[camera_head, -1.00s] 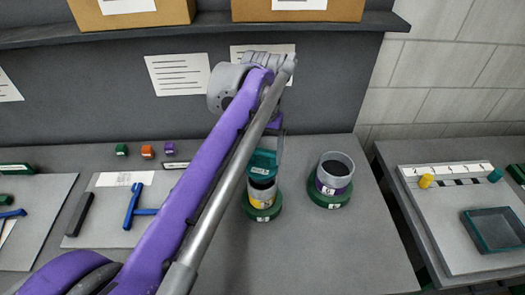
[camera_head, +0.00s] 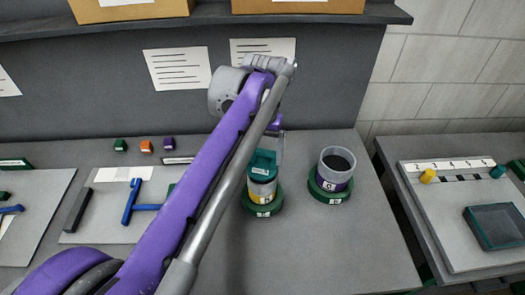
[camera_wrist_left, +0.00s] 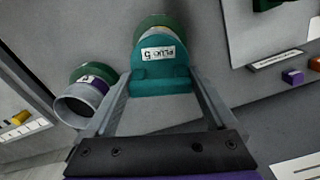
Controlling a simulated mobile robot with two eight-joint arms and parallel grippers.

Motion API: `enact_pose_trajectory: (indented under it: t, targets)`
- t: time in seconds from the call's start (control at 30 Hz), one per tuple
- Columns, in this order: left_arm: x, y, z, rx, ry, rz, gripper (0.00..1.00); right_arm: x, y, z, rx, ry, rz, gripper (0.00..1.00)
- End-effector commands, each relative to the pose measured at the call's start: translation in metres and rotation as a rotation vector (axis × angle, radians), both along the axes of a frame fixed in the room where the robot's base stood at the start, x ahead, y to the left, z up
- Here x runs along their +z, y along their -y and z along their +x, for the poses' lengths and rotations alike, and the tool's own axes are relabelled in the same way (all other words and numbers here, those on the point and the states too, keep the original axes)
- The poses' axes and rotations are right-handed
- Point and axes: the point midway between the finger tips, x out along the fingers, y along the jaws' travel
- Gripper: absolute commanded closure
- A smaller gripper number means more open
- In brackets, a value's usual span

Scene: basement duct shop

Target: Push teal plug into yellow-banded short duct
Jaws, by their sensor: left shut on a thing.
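The teal plug (camera_head: 263,161) sits at the mouth of the yellow-banded short duct (camera_head: 262,190), upright and lined up with it. The duct's rim is covered by the plug, so how deep the plug sits is hard to tell. The duct stands in a green ring base (camera_head: 264,209). My left gripper (camera_head: 269,150), partly hidden behind its own arm, is shut on the plug. In the left wrist view the labelled plug (camera_wrist_left: 160,73) lies between the two fingers, with a yellow sliver and green base beyond it. My right gripper is not in view.
A purple-banded open duct (camera_head: 336,173) stands in another green base just right. A blue T-shaped tool (camera_head: 132,203) and a dark bar (camera_head: 77,210) lie left. A side table (camera_head: 440,225) holds a teal tray (camera_head: 495,227). The front of the bench is clear.

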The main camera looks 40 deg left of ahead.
Motion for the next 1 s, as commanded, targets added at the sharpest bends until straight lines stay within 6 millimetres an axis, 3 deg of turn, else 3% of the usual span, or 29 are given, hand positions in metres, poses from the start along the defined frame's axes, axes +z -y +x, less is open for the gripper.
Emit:
enact_pose_trajectory:
  t: [0.6, 0.9, 0.93, 1.0]
  targets:
    - [-0.019, 0.000, 0.000, 0.000, 0.000, 0.000, 1.00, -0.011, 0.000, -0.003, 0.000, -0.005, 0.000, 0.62]
    - [-0.020, 0.000, 0.000, 0.000, 0.000, 0.000, 1.00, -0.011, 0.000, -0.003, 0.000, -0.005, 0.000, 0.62]
    - [-0.020, 0.000, 0.000, 0.000, 0.000, 0.000, 0.05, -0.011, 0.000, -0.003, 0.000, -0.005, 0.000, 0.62]
    - [-0.020, 0.000, 0.000, 0.000, 0.000, 0.000, 0.00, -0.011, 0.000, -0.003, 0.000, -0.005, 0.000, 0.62]
